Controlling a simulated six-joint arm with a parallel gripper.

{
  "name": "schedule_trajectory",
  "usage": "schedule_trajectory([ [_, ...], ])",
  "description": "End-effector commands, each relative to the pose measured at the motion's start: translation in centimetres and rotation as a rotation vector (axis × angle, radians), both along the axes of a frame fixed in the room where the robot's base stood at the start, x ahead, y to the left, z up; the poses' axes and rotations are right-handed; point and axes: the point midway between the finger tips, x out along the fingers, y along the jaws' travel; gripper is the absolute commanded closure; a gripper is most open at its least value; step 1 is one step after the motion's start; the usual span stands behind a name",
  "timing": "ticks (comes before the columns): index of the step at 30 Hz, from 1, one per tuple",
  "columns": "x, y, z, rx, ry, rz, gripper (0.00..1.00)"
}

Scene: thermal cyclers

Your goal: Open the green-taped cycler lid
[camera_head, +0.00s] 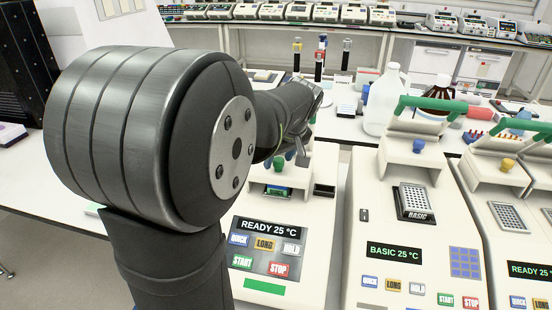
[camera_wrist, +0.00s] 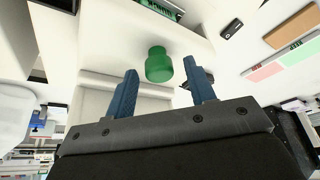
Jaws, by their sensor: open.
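The cycler with a strip of green tape (camera_head: 265,286) on its front stands nearest my arm, and its display reads READY 25 °C. Its green knob (camera_wrist: 158,66) shows clearly in the wrist view, and only partly in the head view (camera_head: 279,162). My gripper (camera_wrist: 161,68) is open, with its blue fingers on either side of the knob. There is a visible gap on each side, and the fingers are not closed on it. My arm hides the rear of this cycler in the head view, so the lid's position cannot be told clearly.
A second cycler (camera_head: 390,265) with a green handle bar stands close on the right, with more beyond it. A white jug (camera_head: 385,105) and a brown bottle (camera_head: 435,98) stand behind them.

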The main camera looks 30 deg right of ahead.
Motion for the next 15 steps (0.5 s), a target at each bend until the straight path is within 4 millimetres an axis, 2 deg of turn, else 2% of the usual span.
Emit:
schedule_trajectory([
  [4, 0.41, 0.0, -0.97, 0.0, 0.0, 0.0, 0.5],
  [13, 0.48, 0.0, -1.12, 0.0, -0.001, 0.0, 0.5],
  [15, 0.48, 0.0, -1.11, 0.0, -0.001, 0.0, 0.64],
])
